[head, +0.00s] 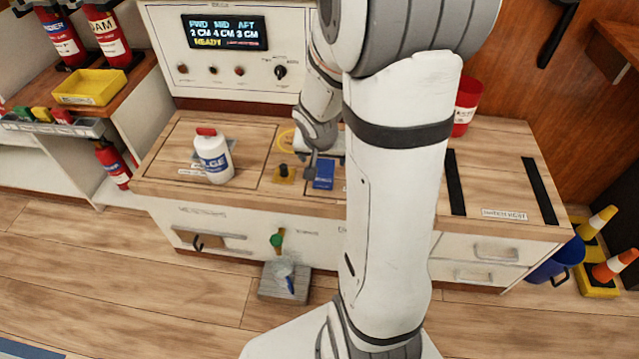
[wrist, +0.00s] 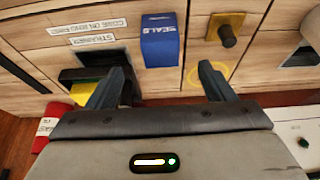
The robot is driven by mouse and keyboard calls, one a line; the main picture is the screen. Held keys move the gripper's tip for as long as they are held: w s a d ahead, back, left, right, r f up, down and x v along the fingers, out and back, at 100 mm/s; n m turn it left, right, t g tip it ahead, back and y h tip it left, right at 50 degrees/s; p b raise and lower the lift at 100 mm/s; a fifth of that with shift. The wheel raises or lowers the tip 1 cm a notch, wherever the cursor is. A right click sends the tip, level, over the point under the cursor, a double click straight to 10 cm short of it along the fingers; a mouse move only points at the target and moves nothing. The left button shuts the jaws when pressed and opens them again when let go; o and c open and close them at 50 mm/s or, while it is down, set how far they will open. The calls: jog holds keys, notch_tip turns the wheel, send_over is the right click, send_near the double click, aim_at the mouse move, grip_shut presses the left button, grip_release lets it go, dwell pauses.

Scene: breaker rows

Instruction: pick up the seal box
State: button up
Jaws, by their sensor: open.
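The seal box is a small blue box (wrist: 160,42) with "SEALS" in white on it. In the head view the blue box (head: 324,174) lies on the wooden counter top, just left of my arm. My gripper (wrist: 163,82) is open and empty, its two dark fingers apart. In the wrist view the box lies beyond the fingertips, between their lines, and does not appear to be touched. In the head view my gripper (head: 322,160) is right by the box, partly hidden by my own arm.
A white bottle with a red cap (head: 212,156) stands left on the counter. A black knob on a yellow plate (head: 284,173) is close left of the box. A red container (head: 466,106) stands at the back right. A control panel (head: 228,45) rises behind.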

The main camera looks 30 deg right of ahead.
aim_at(324, 166)
jog(key=b+x, duration=0.1)
jog(key=x, duration=0.3)
jog(key=shift+s+a+f+b, duration=0.1)
jog(key=shift+f+b, duration=0.1)
jog(key=shift+b, duration=0.15)
jog(key=x, duration=0.1)
jog(key=b+x, duration=0.1)
jog(key=x, duration=0.1)
jog(key=b+x, duration=0.1)
jog(key=x, duration=0.1)
jog(key=shift+w+d, duration=0.25)
jog(key=shift+w, duration=0.1)
jog(key=shift+r, duration=0.1)
jog(key=c, duration=1.1)
jog(key=shift+o, duration=0.2)
